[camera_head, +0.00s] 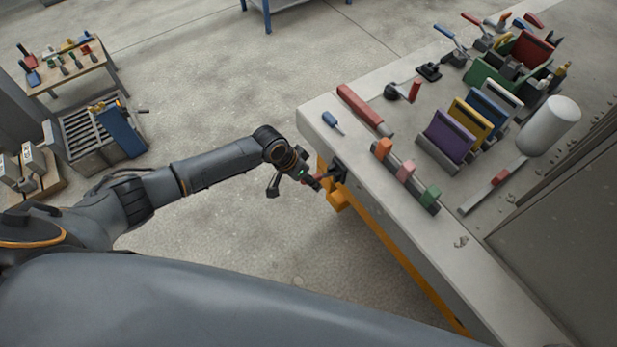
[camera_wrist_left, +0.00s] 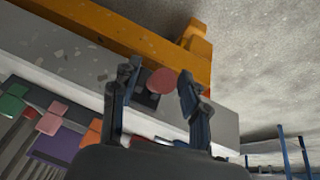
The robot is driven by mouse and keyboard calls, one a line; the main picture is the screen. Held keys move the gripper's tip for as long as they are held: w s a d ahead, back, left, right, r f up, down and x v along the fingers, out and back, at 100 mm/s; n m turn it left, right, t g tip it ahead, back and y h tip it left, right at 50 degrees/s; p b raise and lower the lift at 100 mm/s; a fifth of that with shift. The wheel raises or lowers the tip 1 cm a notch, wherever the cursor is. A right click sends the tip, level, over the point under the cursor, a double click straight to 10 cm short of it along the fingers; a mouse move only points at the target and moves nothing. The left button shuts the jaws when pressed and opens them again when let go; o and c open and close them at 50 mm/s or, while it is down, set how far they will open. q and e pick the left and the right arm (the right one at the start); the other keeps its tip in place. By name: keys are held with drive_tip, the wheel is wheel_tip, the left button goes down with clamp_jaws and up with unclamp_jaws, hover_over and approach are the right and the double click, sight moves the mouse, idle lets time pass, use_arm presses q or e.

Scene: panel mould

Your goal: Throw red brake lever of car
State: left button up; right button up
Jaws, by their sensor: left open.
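The red brake lever shows in the left wrist view as a rounded red knob (camera_wrist_left: 162,81) between my two open fingers. Its dark mount (camera_head: 339,170) is on the side face of the grey-topped car (camera_head: 316,122), above an orange beam (camera_head: 385,240). My left gripper (camera_head: 314,182) is at this side face, its fingers pointing toward the lever. In the left wrist view the gripper (camera_wrist_left: 158,95) is open, with a finger on either side of the knob. Whether a finger touches it I cannot tell. In the head view the gripper mostly hides the lever. My right gripper is not in view.
On the car top lie a red-handled tool (camera_head: 360,105), a rail with orange, pink and green blocks (camera_head: 408,172), a purple panel (camera_head: 447,136) and a white cylinder (camera_head: 549,126). A workbench (camera_head: 68,73) stands far left. The floor beside the car is clear.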

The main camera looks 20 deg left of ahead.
use_arm(q)
clamp_jaws()
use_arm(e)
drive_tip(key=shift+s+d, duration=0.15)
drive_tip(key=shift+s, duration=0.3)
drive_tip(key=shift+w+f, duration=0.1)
